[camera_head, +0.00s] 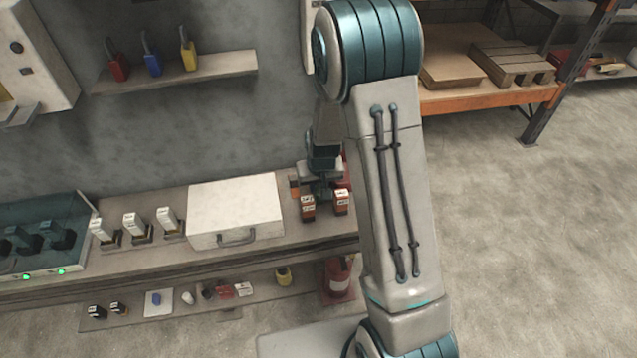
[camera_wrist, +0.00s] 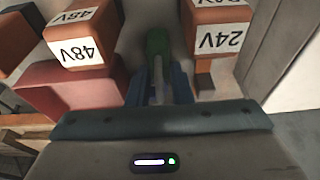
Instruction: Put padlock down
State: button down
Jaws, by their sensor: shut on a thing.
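My gripper (camera_wrist: 161,88) is shut on a green padlock (camera_wrist: 158,42), with its blue fingers on either side of the grey shackle. The green body points away from the wrist, between an orange box marked 48V (camera_wrist: 82,38) and one marked 24V (camera_wrist: 218,32). Whether the padlock touches the surface cannot be told. In the head view my gripper (camera_head: 321,182) is over the right end of the workbench (camera_head: 335,228), and the padlock is too small there to make out clearly.
Red, blue and yellow padlocks (camera_head: 189,52) stand on a wall shelf (camera_head: 225,66). A white case (camera_head: 235,205) lies on the bench left of the orange boxes. The floor at right is clear.

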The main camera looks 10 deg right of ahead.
jog(key=shift+f, duration=0.15)
jog(key=c, duration=1.3)
grip_release()
